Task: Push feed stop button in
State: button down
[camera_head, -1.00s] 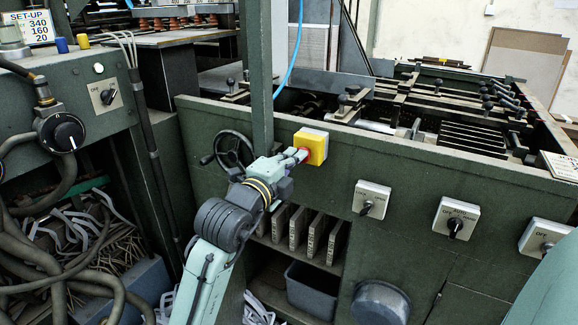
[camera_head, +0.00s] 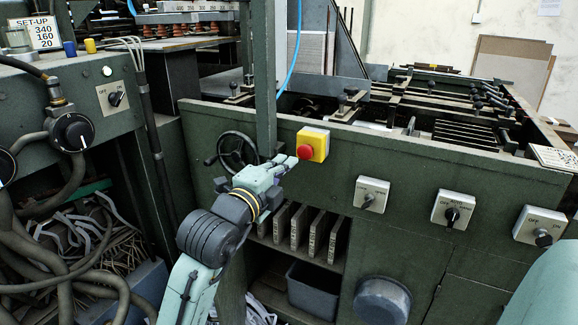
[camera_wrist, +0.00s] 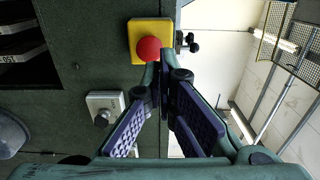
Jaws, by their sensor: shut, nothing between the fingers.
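The feed stop button is a red round knob (camera_head: 306,152) on a yellow box (camera_head: 321,146) on the green machine front. The red knob (camera_wrist: 149,49) and its yellow box (camera_wrist: 138,27) also show in the wrist view. My gripper (camera_head: 290,161) is shut and empty, just left of and slightly below the knob in the head view. In the wrist view the fingertips (camera_wrist: 165,68) lie beside the knob's lower right edge. A small gap shows in the head view. I cannot tell how far the knob is pressed in.
Several white switch plates sit on the panel, one at the right (camera_head: 453,209). A handwheel (camera_head: 236,152) is behind my arm. A green post (camera_head: 262,80) stands left of the button. A round grey cover (camera_head: 382,301) sticks out below. Space before the panel is open.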

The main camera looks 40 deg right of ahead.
jog(key=b+v, duration=0.1)
jog(key=v, duration=0.6)
jog(key=shift+b, duration=0.3)
jog(key=shift+w+a, duration=0.1)
jog(key=shift+a, duration=0.05)
